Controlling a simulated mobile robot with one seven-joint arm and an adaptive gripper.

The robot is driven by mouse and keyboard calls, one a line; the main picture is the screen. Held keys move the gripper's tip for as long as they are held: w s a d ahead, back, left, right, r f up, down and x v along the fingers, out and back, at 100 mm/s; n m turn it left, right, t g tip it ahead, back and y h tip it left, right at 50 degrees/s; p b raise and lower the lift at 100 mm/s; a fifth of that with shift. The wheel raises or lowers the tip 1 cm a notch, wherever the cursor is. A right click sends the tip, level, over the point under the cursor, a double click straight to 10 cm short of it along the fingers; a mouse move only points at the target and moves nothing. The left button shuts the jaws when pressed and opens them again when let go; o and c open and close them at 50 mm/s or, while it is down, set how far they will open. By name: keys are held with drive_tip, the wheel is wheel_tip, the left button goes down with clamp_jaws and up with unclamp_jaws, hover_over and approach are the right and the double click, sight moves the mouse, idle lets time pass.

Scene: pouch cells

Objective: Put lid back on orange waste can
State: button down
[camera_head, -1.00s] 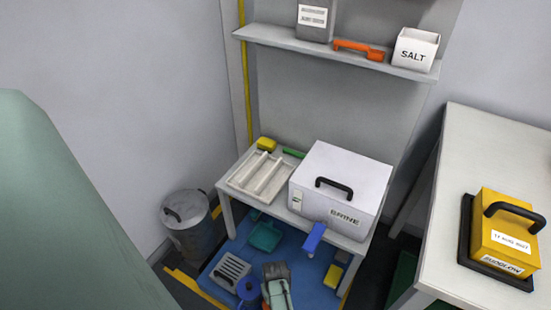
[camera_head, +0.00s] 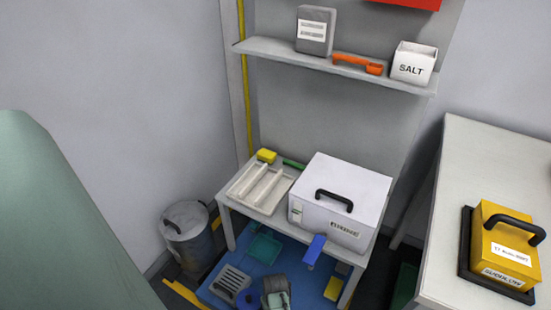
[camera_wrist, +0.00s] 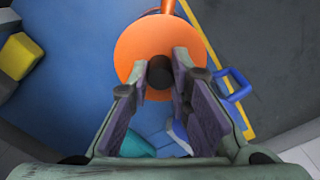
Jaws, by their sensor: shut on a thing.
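In the wrist view an orange round lid (camera_wrist: 136,48) with a dark knob (camera_wrist: 159,72) lies in front of my gripper (camera_wrist: 160,78). The fingers are on either side of the knob and shut on it. The lid looks flat to the camera and hides what is below it. A small orange piece (camera_wrist: 167,5) shows past the lid's far edge; I cannot tell whether it belongs to the orange waste can. The lid and an orange can do not show in the head view. In that view what looks like my gripper is low at the bottom edge.
A blue mat (camera_head: 215,291) lies under the low table (camera_head: 228,207), which holds a white box (camera_head: 355,185). A grey bin (camera_head: 190,240) stands by the left wall. In the wrist view a blue handle (camera_wrist: 236,97) is right of the lid, and a yellow block (camera_wrist: 17,55) is left.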

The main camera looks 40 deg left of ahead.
drive_tip(key=c, duration=1.4)
unclamp_jaws()
drive_tip(key=shift+o, duration=0.5)
drive_tip(key=o, duration=0.4)
drive_tip(key=shift+r+p, duration=3.55)
drive_tip(key=shift+p, duration=0.15)
drive_tip(key=shift+f, duration=0.1)
clamp_jaws()
